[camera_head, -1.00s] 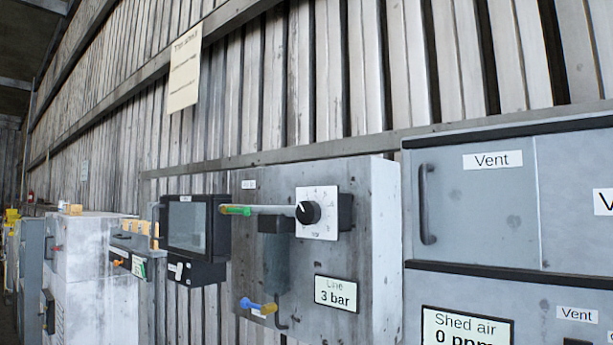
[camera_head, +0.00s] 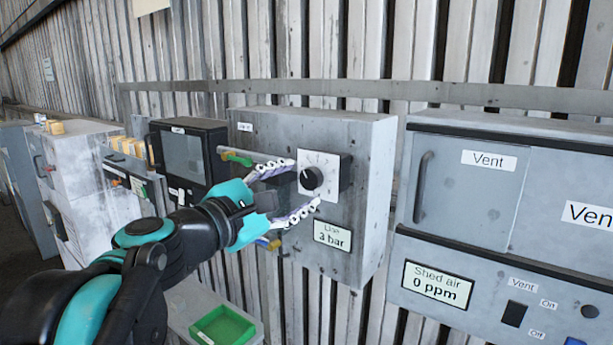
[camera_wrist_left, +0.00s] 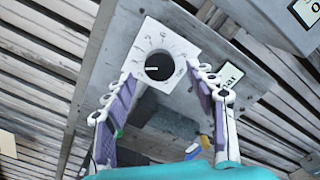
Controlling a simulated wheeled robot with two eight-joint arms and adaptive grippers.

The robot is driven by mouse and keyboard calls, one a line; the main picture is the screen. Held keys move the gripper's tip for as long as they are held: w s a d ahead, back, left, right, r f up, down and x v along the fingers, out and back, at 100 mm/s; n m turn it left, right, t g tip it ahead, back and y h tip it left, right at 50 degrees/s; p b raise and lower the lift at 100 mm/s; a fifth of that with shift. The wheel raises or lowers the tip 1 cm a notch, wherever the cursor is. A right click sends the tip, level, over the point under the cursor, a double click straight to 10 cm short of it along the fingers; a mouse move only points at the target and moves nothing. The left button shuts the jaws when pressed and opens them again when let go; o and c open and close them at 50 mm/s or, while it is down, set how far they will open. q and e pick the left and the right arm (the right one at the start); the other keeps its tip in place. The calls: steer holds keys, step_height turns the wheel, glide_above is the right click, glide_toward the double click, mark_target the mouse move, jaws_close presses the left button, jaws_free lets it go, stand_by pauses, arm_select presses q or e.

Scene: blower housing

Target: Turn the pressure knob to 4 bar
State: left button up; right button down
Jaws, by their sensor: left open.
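The pressure knob (camera_head: 311,178) is round and black with a white pointer line, on a white square dial plate (camera_head: 329,162) on a grey box. It also shows in the left wrist view (camera_wrist_left: 159,66), just beyond the fingertips. A display (camera_head: 333,236) below it reads "Line 3 bar". My left gripper (camera_head: 306,181) is open, its fingers spread above and below the knob in the head view. In the left wrist view my left gripper (camera_wrist_left: 164,78) is empty between its fingers. I cannot tell whether a fingertip touches the plate. My right gripper is not in view.
A green lever (camera_head: 238,158) and a blue-and-yellow lever (camera_head: 268,243) sit on the same box, close to my left fingers. A dark screen (camera_head: 188,155) is to the left. A vent cabinet (camera_head: 510,190) stands to the right, a green tray (camera_head: 222,325) below.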

mark_target(307, 180)
arm_select(q)
steer(key=x, duration=0.2)
steer(key=shift+w+d, duration=0.15)
steer(key=shift+w, duration=0.2)
steer(key=shift+w+d, duration=0.35)
steer(key=shift+c, duration=0.2)
steer(key=shift+a, duration=0.1)
steer(key=c, duration=1.1)
